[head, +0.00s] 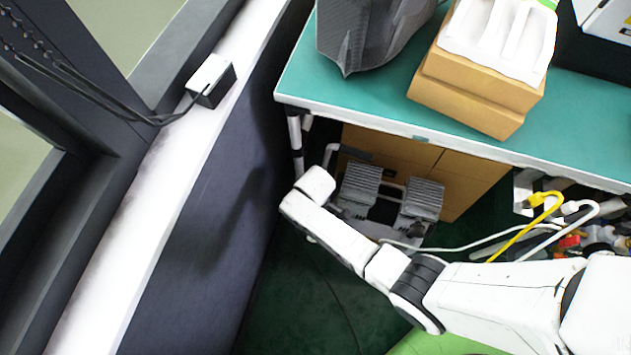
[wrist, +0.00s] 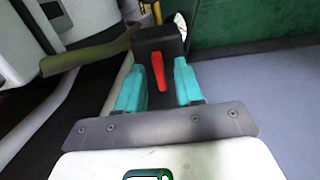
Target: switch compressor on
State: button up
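The compressor (head: 422,198) stands on the floor under the green table, with two grey ribbed blocks showing in the head view. My arm's end crosses in front of its left part and hides some of it. In the wrist view a black box (wrist: 150,43) carries a red switch lever (wrist: 158,72). My gripper (wrist: 159,82) has two teal fingers standing apart, one on each side of the red lever in the picture. Gaps show between lever and fingers. How far the tips are from the box is hard to tell. In the head view the gripper is hidden.
The green table (head: 330,75) overhangs the compressor, with a white leg (head: 296,140) at its left corner. A dark wall panel (head: 215,220) stands close on the left. Cardboard boxes (head: 465,185) are behind, and a white and a yellow hose (head: 540,200) hang at the right.

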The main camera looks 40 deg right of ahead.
grip_shut()
dwell(0.3)
jog(key=shift+m, duration=0.3)
jog(key=m+p, duration=0.1)
jog(key=m, duration=0.2)
jog(key=m+p, duration=0.1)
jog(key=m, duration=1.3)
jog(key=shift+p, duration=0.4)
jog(key=shift+m, duration=0.3)
